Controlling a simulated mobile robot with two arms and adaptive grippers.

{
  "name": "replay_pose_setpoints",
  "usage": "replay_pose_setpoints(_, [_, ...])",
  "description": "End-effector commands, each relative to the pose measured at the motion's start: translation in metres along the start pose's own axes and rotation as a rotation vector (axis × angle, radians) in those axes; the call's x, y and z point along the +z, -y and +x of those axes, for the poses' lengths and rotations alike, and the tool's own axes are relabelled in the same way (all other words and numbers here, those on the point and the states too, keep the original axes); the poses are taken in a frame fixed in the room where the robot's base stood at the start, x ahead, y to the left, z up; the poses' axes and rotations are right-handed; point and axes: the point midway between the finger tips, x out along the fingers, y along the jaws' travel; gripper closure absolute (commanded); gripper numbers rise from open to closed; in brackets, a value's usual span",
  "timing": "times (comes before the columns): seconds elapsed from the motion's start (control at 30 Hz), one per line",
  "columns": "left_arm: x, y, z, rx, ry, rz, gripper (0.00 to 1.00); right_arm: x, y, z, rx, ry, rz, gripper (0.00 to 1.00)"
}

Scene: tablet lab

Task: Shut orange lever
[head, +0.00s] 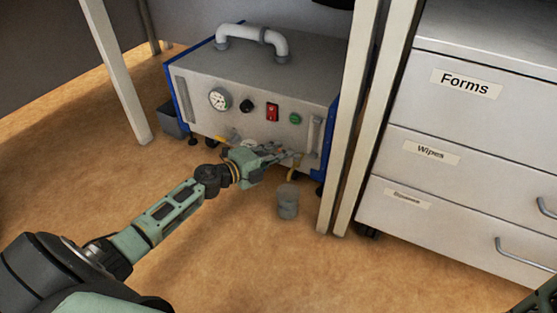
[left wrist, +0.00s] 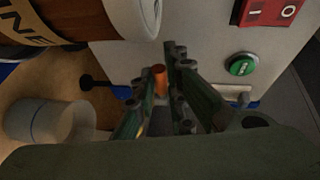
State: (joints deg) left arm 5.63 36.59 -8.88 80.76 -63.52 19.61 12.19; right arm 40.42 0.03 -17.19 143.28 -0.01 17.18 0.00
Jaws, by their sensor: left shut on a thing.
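The orange lever (head: 298,160) is at the lower right front of the grey machine (head: 250,88), under the green button. Its orange end (left wrist: 159,78) shows between the fingers in the left wrist view. My left gripper (head: 291,155) is shut on the orange lever, low in front of the machine's front panel. The fingers hide part of the lever, so its exact angle cannot be told.
The panel carries a gauge (head: 219,99), a black knob (head: 246,106), a red switch (head: 272,111) and a green button (head: 295,118). A grey cup (head: 288,202) stands on the floor below my gripper. Table legs (head: 350,130) and a drawer cabinet (head: 465,150) stand close on the right.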

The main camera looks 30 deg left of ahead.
Motion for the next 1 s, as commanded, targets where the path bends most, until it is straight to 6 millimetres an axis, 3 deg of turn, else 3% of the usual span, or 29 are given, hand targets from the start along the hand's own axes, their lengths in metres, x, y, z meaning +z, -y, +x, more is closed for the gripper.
replay_pose_setpoints(0.27, [-0.001, -0.002, 0.0, 0.006, -0.005, 0.003, 1.0, 0.0, 0.0, 0.0, 0.001, 0.0, 0.0, 0.7])
replay_pose_setpoints(0.3, [-0.001, -0.002, 0.0, 0.006, -0.005, 0.003, 0.85, 0.0, 0.0, 0.0, 0.001, 0.001, 0.0, 0.7])
replay_pose_setpoints(0.5, [-0.001, -0.001, 0.0, 0.004, -0.004, 0.002, 0.7, 0.001, 0.0, -0.001, 0.002, 0.003, 0.001, 0.7])
replay_pose_setpoints(0.83, [0.0, -0.001, -0.003, 0.003, -0.003, 0.001, 0.7, 0.003, -0.001, -0.002, 0.007, 0.009, 0.002, 0.7])
replay_pose_setpoints(1.0, [0.001, -0.002, -0.02, 0.005, -0.002, 0.002, 0.7, 0.002, -0.001, -0.001, 0.005, 0.008, 0.001, 0.7])
